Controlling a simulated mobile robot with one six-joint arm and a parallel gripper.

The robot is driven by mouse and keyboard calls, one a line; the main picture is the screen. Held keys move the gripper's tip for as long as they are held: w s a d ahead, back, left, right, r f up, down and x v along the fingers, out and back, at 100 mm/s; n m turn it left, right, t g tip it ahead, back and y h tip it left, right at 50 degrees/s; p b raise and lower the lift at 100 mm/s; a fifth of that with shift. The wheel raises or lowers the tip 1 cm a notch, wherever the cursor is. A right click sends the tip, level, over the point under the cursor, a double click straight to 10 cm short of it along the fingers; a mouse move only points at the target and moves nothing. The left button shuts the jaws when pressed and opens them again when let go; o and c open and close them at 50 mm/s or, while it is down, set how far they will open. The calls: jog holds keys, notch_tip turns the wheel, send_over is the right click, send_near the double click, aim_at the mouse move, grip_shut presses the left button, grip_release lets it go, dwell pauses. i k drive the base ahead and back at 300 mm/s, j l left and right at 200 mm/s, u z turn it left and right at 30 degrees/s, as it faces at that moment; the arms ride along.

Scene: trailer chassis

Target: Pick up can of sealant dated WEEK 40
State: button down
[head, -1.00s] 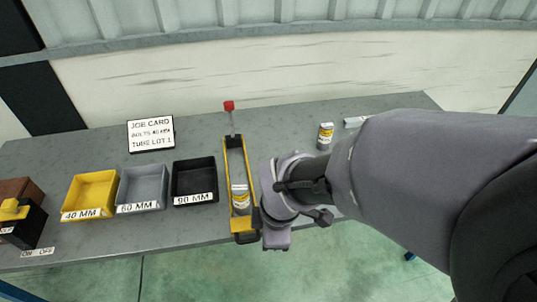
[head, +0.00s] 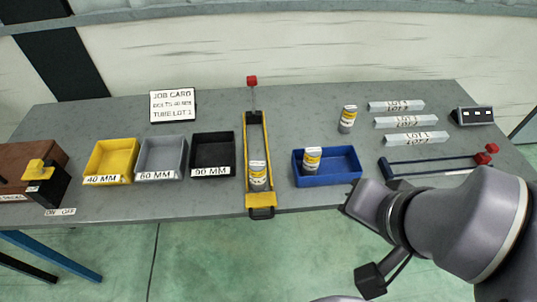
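Three small cans with white and yellow labels show in the head view. One can (head: 347,119) stands on the bench at the back. One can (head: 312,160) stands upright at the blue tray (head: 342,179), seemingly inside it. One can (head: 258,177) sits at the near end of the yellow frame tool (head: 246,200). Their date print is too small to read, so I cannot tell which says WEEK 40. My arm is at the lower right, in front of the bench edge. A dark part at its end (head: 371,281) may be my gripper; its fingers are not clear.
Yellow (head: 110,161), grey (head: 161,158) and black (head: 213,155) bins stand left of the yellow tool. Clear lot-labelled bars (head: 400,122) and a blue frame tool (head: 432,163) lie at right. A job card (head: 173,106) stands at the back.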

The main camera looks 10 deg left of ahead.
aim_at(257, 166)
jog(key=i+u, duration=0.15)
jog(key=u, duration=0.2)
jog(key=i+u, duration=0.2)
jog(key=u, duration=0.15)
jog(key=i+u, duration=0.15)
jog(key=u, duration=0.2)
